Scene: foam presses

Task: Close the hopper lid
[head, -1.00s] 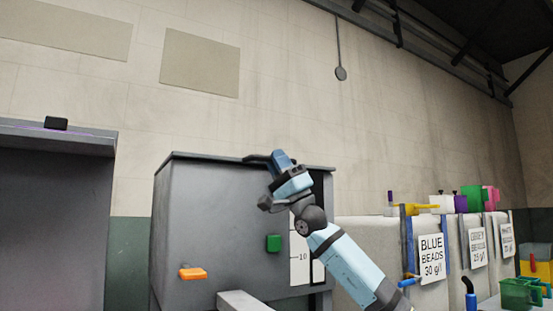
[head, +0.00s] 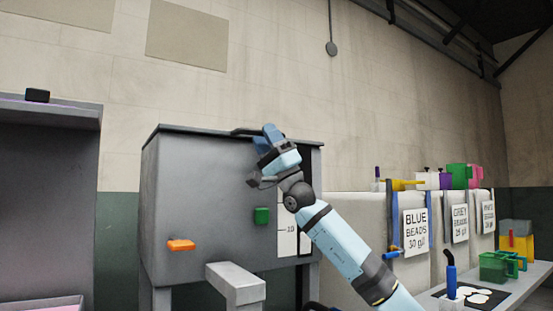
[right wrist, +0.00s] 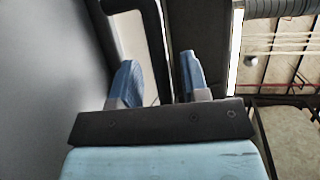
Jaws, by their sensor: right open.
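The hopper (head: 195,195) is a tall grey box with a green block, an orange handle and a level scale on its front. Its dark lid (head: 182,129) looks like a thin, nearly level edge along the top; I cannot tell whether it is fully down. My right gripper (head: 265,134) is at the top front edge of the hopper, right of its middle, by a dark bar. In the right wrist view its two blue fingers (right wrist: 158,80) are apart, with a dark edge running up between them; contact is unclear. My left gripper is not in view.
A grey cabinet-like press (head: 50,150) stands at the left. Bead bins with signs (head: 416,232) stand at the right. A table (head: 500,298) at the lower right holds a green container (head: 494,267). A pale grey beam (head: 238,285) juts out low before the hopper.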

